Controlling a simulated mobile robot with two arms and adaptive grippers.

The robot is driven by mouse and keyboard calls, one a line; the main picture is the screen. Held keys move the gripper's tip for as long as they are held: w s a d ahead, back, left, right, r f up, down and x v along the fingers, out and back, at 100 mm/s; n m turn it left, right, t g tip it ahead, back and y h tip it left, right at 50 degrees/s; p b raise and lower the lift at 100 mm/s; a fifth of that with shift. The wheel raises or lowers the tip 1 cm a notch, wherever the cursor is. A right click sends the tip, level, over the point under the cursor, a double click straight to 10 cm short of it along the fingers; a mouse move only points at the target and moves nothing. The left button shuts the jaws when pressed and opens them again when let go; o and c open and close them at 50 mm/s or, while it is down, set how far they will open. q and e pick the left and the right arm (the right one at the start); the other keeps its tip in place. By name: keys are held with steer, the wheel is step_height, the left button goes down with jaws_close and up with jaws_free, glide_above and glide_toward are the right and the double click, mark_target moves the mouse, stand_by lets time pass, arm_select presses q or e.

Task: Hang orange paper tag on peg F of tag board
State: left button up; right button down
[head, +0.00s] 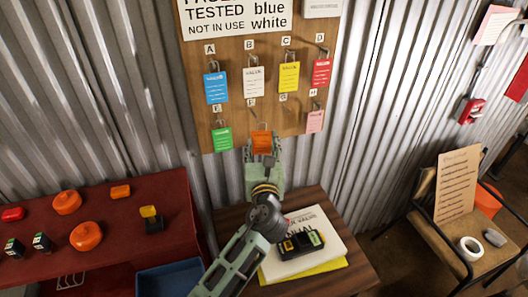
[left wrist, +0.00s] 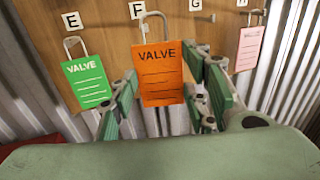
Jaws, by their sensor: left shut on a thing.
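The orange paper tag (head: 262,142), marked VALVE, hangs upright with a wire loop at its top. It also shows in the left wrist view (left wrist: 161,78). My left gripper (head: 263,153) is shut on the tag, with its green-padded fingers on either side. The tag is in front of the tag board (head: 235,107), just below the F label (left wrist: 136,9). The loop stands at the place of peg F; I cannot tell whether it is around the peg. A green tag (left wrist: 88,82) hangs at E, to the left. My right gripper is not in view.
A pink tag (head: 315,121) hangs at H; blue, white, yellow and red tags hang in the upper row. No tag shows at G. Below stand a red bench (head: 160,215) with several orange items and a wooden table (head: 345,270) with papers.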

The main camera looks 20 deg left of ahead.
mark_target(256, 143)
arm_select(q)
steer(key=shift+w+a+f+b, duration=0.1)
steer(key=shift+w+a+b, duration=0.35)
steer(key=shift+w, duration=0.3)
steer(key=shift+w+a+f+b, duration=0.1)
steer(key=shift+w+a+b, duration=0.2)
steer(key=shift+w+a, duration=0.35)
steer(key=shift+b+x, duration=0.55)
steer(key=shift+x, duration=0.4)
steer(key=shift+w+a+f, duration=0.3)
steer(key=shift+w+a, duration=0.05)
steer(key=shift+a, duration=0.05)
steer(key=shift+w+f, duration=0.1)
steer(key=shift+f, duration=0.05)
steer(key=o, duration=0.8)
